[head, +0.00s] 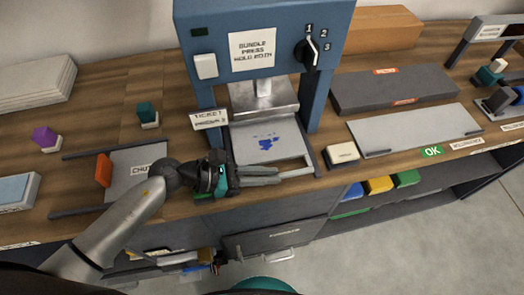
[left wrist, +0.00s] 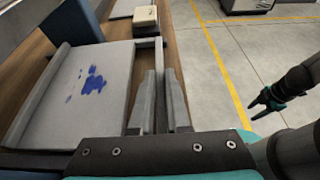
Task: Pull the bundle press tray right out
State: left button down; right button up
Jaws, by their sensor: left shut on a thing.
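The bundle press (head: 262,15) is a blue frame with a metal ram over a light grey tray (head: 290,145) that bears a blue ink mark. The tray's front part sticks out from under the ram; its rear is hidden there. My left gripper (head: 282,175) is at the tray's front edge.
A cream block (head: 343,154) sits just right of the press. A "TICKET" sign (head: 209,120) stands at its left post. A grey plate with an orange block (head: 103,170) lies at left. Open floor (head: 350,240) lies before the bench.

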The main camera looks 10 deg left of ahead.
pick_arm(q)
jog(key=s+d+p, duration=0.1)
jog(key=s+d, duration=0.1)
jog(key=s, duration=0.6)
jog(key=shift+s+d+p, duration=0.35)
jog(key=shift+p, duration=0.05)
jog(key=shift+f, duration=0.1)
jog(key=c, duration=0.9)
grip_release()
jog(key=shift+w, duration=0.1)
jog(key=shift+a, duration=0.1)
jog(key=v, duration=1.5)
jog(key=shift+r+b, duration=0.25)
jog(key=shift+b, duration=0.15)
